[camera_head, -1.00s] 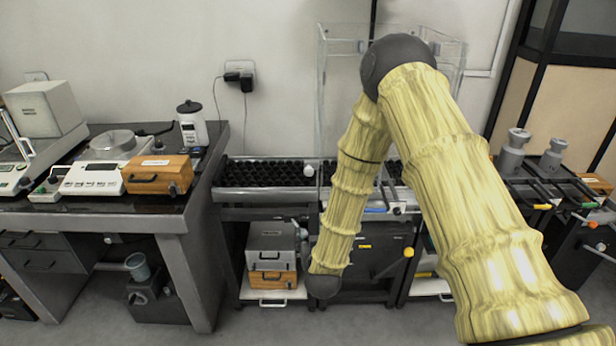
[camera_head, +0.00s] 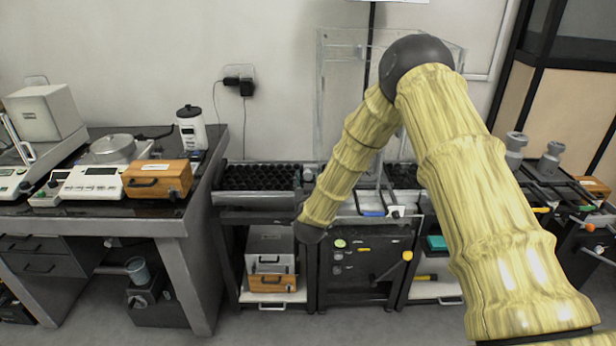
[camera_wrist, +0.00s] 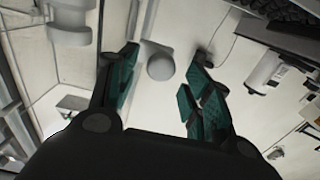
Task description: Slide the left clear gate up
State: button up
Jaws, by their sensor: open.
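The clear enclosure (camera_head: 322,110) stands on the middle bench, with transparent panels and edges, partly hidden behind my arm. I cannot clearly make out its left gate as a separate panel. A pale round knob (camera_wrist: 160,66) shows in the wrist view between the fingers of my gripper (camera_wrist: 166,54). The gripper is open, with teal pads on both sides of the knob and visible gaps to it. In the head view my gripper (camera_head: 303,190) is small and partly hidden by my wrist, near the enclosure's lower left side.
A black cellular tray (camera_head: 258,177) lies on the bench left of the enclosure. The left table carries an orange box (camera_head: 157,179), a scale (camera_head: 100,180) and a white bottle (camera_head: 191,130). Grey weights (camera_head: 515,148) stand at right.

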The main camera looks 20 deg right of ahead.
jog(key=shift+x, duration=1.05)
grip_shut()
